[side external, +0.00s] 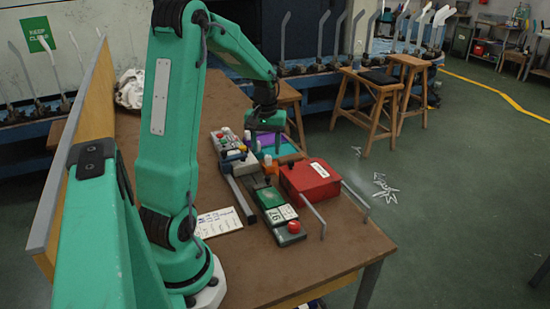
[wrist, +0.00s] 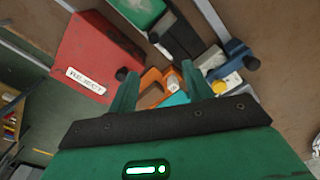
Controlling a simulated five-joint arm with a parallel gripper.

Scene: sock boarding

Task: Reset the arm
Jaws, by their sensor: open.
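My arm is bent forward over the brown table (side external: 265,262). My gripper (side external: 265,143) points down above the cluster of items near the table's middle and far edge. In the wrist view my gripper (wrist: 159,71) has its two green fingers spread apart, with nothing held between them. An orange piece (wrist: 154,82) and a teal surface (wrist: 176,98) show beyond and between the fingers. In the side view, a purple and teal tray (side external: 283,148) lies beneath and beside the fingers. The gripper's exact height above these things cannot be told.
A red box marked REJECT (wrist: 92,58) stands beside the gripper; it is also in the side view (side external: 310,179). A counter unit with a red button (side external: 293,227) sits nearer. A paper card (side external: 218,222) and a white bundle (side external: 130,88) lie on the table. A wooden board (side external: 85,120) stands at left.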

